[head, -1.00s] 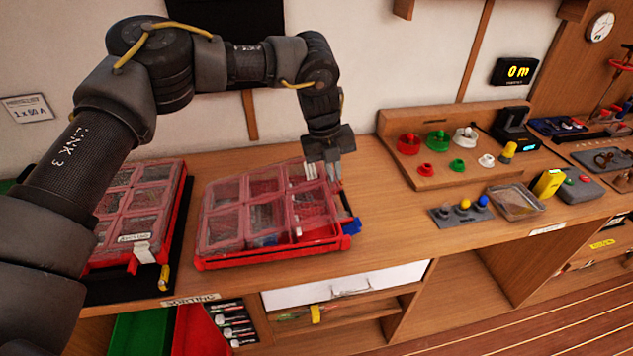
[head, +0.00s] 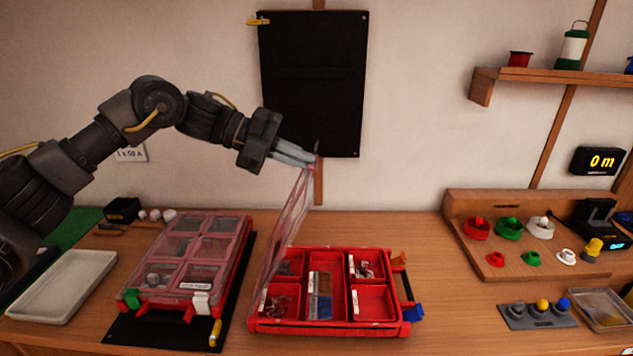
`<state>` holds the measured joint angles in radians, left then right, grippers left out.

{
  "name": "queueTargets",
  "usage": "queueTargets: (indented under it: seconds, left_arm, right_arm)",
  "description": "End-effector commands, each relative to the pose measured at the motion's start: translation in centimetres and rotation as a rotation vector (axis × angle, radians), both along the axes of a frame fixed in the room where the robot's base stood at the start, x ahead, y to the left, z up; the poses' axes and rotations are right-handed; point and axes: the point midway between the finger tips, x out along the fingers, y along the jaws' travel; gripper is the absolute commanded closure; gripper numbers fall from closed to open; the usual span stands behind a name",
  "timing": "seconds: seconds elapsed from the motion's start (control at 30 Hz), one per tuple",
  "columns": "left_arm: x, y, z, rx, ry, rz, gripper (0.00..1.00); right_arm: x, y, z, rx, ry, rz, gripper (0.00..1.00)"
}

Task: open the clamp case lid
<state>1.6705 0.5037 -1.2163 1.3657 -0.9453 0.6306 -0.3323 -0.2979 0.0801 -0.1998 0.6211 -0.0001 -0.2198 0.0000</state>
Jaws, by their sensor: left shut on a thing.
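The clamp case (head: 338,327) is a red compartment box on the bench, and its clear, red-edged lid (head: 288,222) stands raised, nearly upright, along the case's left side. My left gripper (head: 313,160) is shut on the top edge of the lid, well above the case. The red compartments inside are exposed and hold small parts, with blue and brown pieces in the middle. My right gripper is not in view.
A second red case (head: 245,222) with its clear lid closed sits close on the left, on a black mat (head: 120,335). A pale tray (head: 62,285) lies further left. A black panel (head: 312,80) hangs behind. A wooden stand (head: 455,215) with coloured spools is at right.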

Motion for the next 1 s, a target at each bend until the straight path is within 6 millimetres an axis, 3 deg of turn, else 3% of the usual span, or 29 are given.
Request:
queueTargets:
  seconds: [0.3,0.5,0.7,1.0]
  left_arm:
    - [0.2,9.1,1.2,-0.269,0.003,-0.001,1.0]
    - [0.2,13.2,1.2,-0.387,0.006,-0.002,1.0]
    - [0.2,15.6,1.1,-0.46,0.005,-0.003,1.0]
    - [0.2,16.7,1.1,-0.495,0.007,-0.006,1.0]
  right_arm:
    - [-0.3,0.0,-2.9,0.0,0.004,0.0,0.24]
    - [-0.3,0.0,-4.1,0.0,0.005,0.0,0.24]
    - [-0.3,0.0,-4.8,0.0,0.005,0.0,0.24]
    - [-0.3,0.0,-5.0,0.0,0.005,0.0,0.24]
